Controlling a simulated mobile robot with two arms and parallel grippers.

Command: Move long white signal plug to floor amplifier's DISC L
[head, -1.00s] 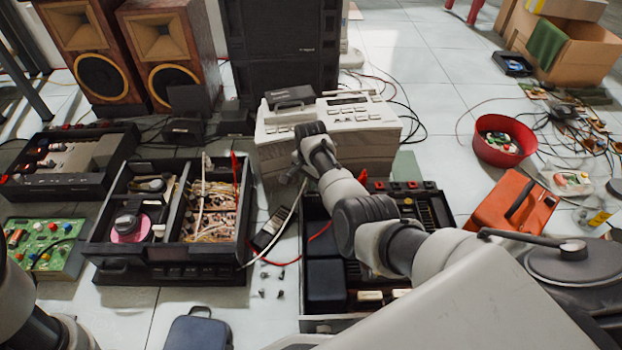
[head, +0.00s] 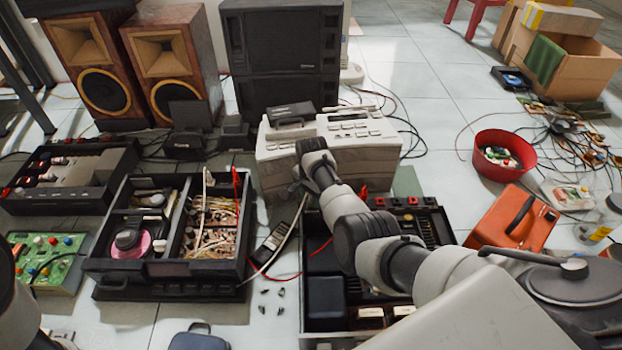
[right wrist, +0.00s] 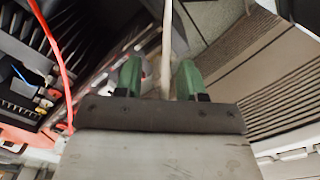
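A long white cable (head: 287,238) runs from beside my right gripper down to the floor between two open chassis. Its plug end cannot be made out. My right gripper (head: 300,188) hangs in front of the white device, partly hidden by my wrist. Black open amplifier units stand on the floor, one (head: 323,258) under my right arm. No DISC L label is legible. My left gripper is not in view.
An open chassis with wiring (head: 172,268) stands left of the cable. A white device (head: 340,148) stands behind my gripper. A red wire (right wrist: 58,60) passes left of the fingers. A red bowl (head: 505,150) and orange case (head: 508,222) are at the right.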

